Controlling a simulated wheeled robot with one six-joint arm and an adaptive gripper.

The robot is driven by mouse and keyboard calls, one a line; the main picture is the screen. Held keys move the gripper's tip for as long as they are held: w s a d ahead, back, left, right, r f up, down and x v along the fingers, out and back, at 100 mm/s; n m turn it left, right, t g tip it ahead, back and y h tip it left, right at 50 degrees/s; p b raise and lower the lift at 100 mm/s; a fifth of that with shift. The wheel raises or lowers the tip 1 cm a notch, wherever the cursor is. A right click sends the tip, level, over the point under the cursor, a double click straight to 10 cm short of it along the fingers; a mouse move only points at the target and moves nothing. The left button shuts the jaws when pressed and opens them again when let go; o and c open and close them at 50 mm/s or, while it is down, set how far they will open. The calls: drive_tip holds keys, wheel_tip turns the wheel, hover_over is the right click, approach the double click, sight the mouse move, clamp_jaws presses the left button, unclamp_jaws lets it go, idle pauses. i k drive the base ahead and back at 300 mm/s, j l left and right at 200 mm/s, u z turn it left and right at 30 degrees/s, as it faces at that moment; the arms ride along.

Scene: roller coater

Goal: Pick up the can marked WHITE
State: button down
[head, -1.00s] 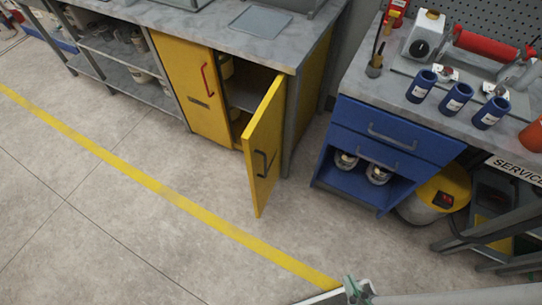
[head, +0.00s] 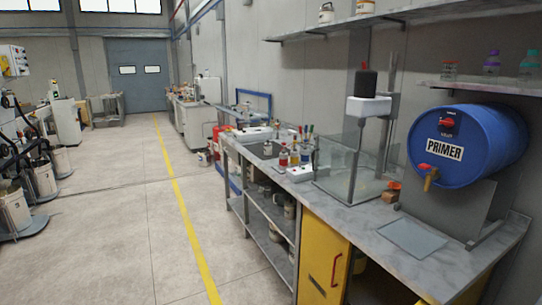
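No can with a readable WHITE marking shows. A pale can (head: 326,14) stands on the high wall shelf, and a second container (head: 365,6) beside it is cut by the top edge. Several cans, one of them pale (head: 289,209), sit in shadow on the shelves under the bench; their labels are too small to read. My gripper is not in view.
The grey bench top (head: 345,205) holds bottles (head: 283,156), a glass-screened stand and a blue PRIMER drum (head: 465,145). Open floor (head: 120,225) with a yellow line (head: 185,215) runs left of the bench. Machines with pails (head: 14,212) stand at the far left.

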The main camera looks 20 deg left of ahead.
sight(268, 150)
drive_tip(key=i+j+u, duration=0.5)
drive_tip(key=i+u, duration=0.2)
drive_tip(key=i+j+u, duration=0.1)
drive_tip(key=i+u, duration=0.2)
drive_tip(key=i+j+z, duration=0.1)
drive_tip(key=i, duration=0.4)
drive_tip(key=i+j+z, duration=0.1)
drive_tip(key=i, duration=0.35)
drive_tip(key=i+j+z, duration=0.1)
drive_tip(key=i+j, duration=0.15)
drive_tip(key=i, duration=0.2)
drive_tip(key=i+j+z, duration=0.4)
drive_tip(key=i+l, duration=0.1)
